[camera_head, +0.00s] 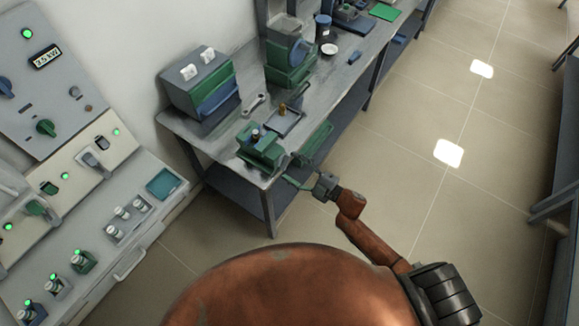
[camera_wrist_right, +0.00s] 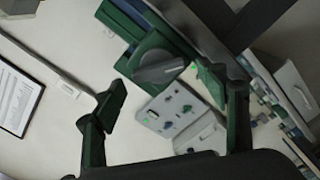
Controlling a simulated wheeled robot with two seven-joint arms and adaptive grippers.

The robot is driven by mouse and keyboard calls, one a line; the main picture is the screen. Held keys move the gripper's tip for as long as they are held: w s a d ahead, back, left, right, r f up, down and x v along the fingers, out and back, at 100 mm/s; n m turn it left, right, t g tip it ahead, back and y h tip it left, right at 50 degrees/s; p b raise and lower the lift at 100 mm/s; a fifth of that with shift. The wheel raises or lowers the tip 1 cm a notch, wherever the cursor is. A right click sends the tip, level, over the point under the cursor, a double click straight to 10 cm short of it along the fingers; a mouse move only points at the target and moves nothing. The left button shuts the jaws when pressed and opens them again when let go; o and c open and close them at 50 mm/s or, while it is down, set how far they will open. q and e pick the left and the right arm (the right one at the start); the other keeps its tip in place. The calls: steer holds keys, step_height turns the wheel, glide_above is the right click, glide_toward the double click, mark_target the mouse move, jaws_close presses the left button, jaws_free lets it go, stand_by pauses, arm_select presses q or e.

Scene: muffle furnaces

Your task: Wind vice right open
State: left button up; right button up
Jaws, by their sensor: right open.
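A green vice (camera_head: 262,152) is mounted at the near corner of the workbench in the head view. My right gripper (camera_head: 295,172) is just off the bench's front edge, to the right of the vice and a little lower in the picture. In the right wrist view its two green fingers stand wide apart, and the gripper (camera_wrist_right: 172,105) is open with nothing held between them. A green block with a grey bar-like part (camera_wrist_right: 160,68) shows beyond the fingers there; I cannot tell whether it belongs to the vice. Contact with the vice cannot be made out. My left gripper is out of view.
The workbench (camera_head: 331,68) carries a green and grey box (camera_head: 203,85), a wrench (camera_head: 254,104), a tray (camera_head: 285,122) and a tall machine (camera_head: 289,52). A control panel (camera_head: 45,75) and furnace cabinets stand at the left. The floor (camera_head: 400,150) right of the bench is clear.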

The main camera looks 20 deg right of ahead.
steer(key=v, duration=1.1)
steer(key=s+d+f+m+g+h, duration=0.1)
steer(key=s+d+f+m+h, duration=0.25)
steer(key=f, duration=0.75)
steer(key=s+d+f+m+g+h, duration=0.25)
steer(key=d+f+m, duration=0.2)
steer(key=f, duration=0.65)
steer(key=s+d+f+m+h, duration=0.3)
steer(key=d+f+h, duration=0.15)
steer(key=f, duration=0.65)
steer(key=s+d+f+m+g, duration=0.2)
steer(key=s+f+m+g, duration=0.15)
steer(key=s+f, duration=0.95)
steer(key=s+a+f+m+g, duration=0.1)
steer(key=s+a+f+g, duration=0.1)
steer(key=s, duration=0.6)
steer(key=s+a+f+m+g, duration=0.1)
steer(key=s+f+g, duration=0.1)
steer(key=s, duration=0.5)
steer(key=s+a+f+m+g, duration=0.1)
steer(key=s+a+f+g, duration=0.1)
steer(key=s, duration=0.6)
steer(key=shift+s+a+f+h, duration=0.35)
steer(key=shift+f, duration=0.55)
steer(key=shift+c, duration=0.2)
